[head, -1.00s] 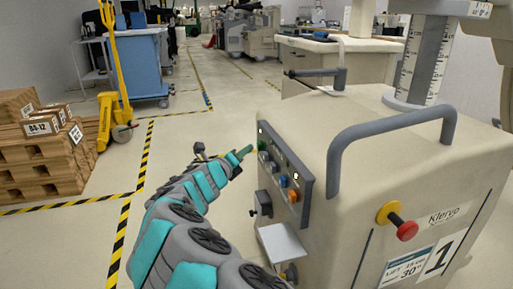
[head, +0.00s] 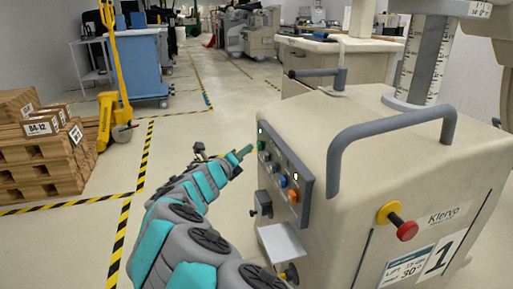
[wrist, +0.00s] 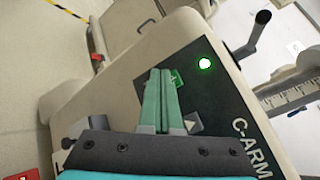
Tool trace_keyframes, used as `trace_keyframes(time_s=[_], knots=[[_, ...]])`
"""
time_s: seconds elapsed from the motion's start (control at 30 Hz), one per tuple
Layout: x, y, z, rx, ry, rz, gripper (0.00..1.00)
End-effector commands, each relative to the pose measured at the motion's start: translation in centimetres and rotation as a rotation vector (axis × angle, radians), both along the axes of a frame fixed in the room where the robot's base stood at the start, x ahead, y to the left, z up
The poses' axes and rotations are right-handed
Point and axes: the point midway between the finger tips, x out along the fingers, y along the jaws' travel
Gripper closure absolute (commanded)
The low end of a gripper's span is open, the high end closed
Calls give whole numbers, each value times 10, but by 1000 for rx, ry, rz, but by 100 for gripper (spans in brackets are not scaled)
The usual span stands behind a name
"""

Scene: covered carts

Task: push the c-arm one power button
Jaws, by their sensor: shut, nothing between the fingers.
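The C-arm cart (head: 370,150), a beige unit marked with a large 1, fills the right of the head view. Its dark control panel (head: 304,186) carries a green button (head: 262,145), a blue button (head: 283,181) and an orange button (head: 293,196). My gripper (head: 246,151) is shut and empty, just left of the green button. In the wrist view, the green fingertips (wrist: 162,72) overlap a green button with a white mark (wrist: 177,79), partly hiding it. I cannot tell whether they touch. A lit green lamp (wrist: 205,63) and the lettering "C-ARM" show on the panel.
A grey handle bar (head: 390,128) and a red knob (head: 406,231) stick out from the cart. A small shelf (head: 282,241) juts out below the panel. Stacked boxes (head: 40,150) and a yellow pallet jack (head: 112,75) stand left. The floor between is clear.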

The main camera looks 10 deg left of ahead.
Motion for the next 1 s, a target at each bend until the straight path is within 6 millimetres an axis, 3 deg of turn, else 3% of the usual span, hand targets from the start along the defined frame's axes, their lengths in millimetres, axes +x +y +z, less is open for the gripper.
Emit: trace_keyframes(time_s=[1.0], knots=[[4,-8,0,0,-1,-1,100]])
